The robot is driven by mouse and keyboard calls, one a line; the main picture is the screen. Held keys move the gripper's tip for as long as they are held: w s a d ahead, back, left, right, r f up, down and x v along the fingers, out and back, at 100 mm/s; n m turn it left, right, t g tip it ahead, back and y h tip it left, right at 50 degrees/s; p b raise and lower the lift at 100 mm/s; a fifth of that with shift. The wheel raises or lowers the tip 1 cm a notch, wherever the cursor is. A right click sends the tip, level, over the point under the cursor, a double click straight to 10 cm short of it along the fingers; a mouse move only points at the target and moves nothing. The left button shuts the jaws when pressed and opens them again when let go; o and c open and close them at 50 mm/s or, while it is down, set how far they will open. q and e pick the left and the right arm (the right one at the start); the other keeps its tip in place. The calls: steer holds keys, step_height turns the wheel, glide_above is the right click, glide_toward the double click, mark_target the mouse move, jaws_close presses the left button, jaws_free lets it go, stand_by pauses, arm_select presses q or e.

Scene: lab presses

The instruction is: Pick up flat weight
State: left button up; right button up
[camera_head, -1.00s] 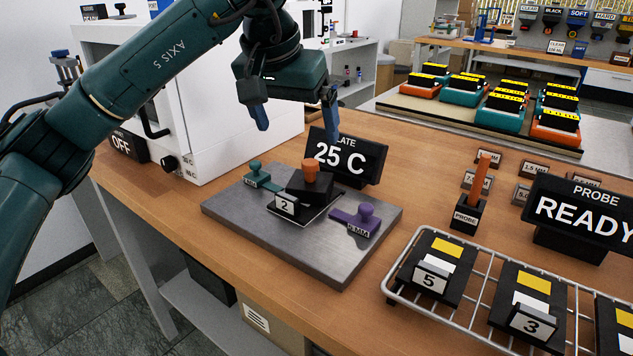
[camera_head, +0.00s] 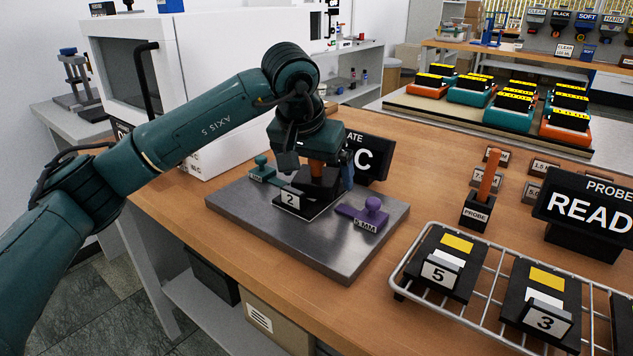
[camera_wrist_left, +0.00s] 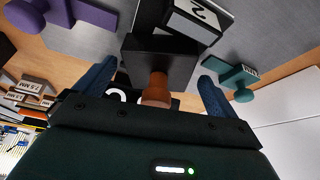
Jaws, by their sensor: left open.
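The flat weight (camera_head: 318,188) is a black block with an orange knob (camera_head: 316,168), standing on the item labelled 2 (camera_head: 291,199) on the grey metal plate (camera_head: 335,252). My left gripper (camera_head: 318,178) is lowered over it, open, with the fingers on either side of the orange knob and not visibly touching it. In the left wrist view, the black block (camera_wrist_left: 178,52) and the knob (camera_wrist_left: 157,88) show between the two blue fingertips. My gripper hides part of the knob in the head view. My right gripper does not show.
A teal knobbed piece (camera_head: 262,170) and a purple one (camera_head: 373,212) lie on the plate either side. The plate sign (camera_head: 375,158) stands close behind. A wire rack (camera_head: 465,320) with numbered holders and a probe stand (camera_head: 477,212) are to the right.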

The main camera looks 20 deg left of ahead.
arm_select(q)
steer(key=c, duration=1.9)
steer(key=shift+r, duration=0.15)
jaws_close()
